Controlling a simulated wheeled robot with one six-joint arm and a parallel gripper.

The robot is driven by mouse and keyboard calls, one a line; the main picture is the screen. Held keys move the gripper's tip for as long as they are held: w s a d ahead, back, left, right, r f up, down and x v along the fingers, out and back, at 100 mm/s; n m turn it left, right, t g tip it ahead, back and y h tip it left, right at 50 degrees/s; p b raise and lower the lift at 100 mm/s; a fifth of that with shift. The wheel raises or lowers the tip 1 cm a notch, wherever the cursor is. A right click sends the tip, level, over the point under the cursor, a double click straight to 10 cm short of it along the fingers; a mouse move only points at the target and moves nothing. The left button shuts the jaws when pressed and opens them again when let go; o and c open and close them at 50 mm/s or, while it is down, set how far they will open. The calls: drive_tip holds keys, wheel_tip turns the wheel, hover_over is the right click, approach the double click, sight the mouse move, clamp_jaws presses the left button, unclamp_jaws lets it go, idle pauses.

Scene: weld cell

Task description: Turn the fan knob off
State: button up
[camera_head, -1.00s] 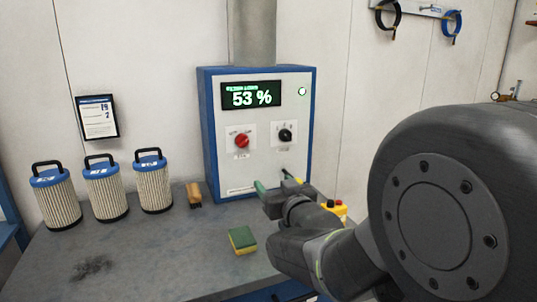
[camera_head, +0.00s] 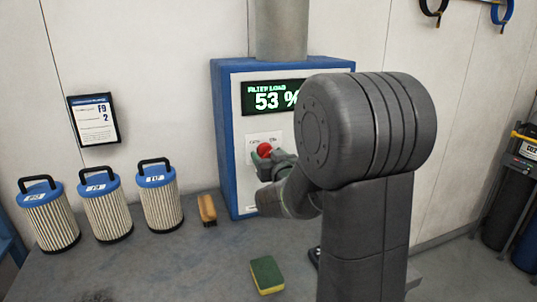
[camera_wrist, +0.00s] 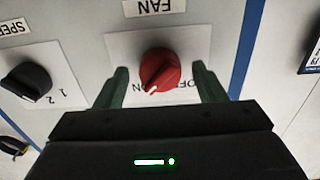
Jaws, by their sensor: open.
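The red fan knob (camera_head: 264,150) is on the front of the blue-edged control box (camera_head: 221,140), below its display. In the wrist view the red knob (camera_wrist: 160,68) sits on a pale plate under a FAN label (camera_wrist: 153,7). Its white mark points down and slightly left; the lettering beside it is partly hidden and hard to read. My gripper (camera_wrist: 161,76) is open, with one green finger on each side of the knob. A small gap shows between each finger and the knob. In the head view my gripper (camera_head: 272,161) is at the knob, partly hidden by my arm.
A black speed knob (camera_wrist: 26,80) is beside the fan knob in the wrist view. The display (camera_head: 272,97) reads 53 %. Several filter cartridges (camera_head: 105,213), a brush (camera_head: 207,209) and a sponge (camera_head: 266,274) stand or lie on the bench (camera_head: 170,265).

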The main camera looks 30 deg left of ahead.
drive_tip(key=shift+a, duration=0.1)
drive_tip(key=c, duration=1)
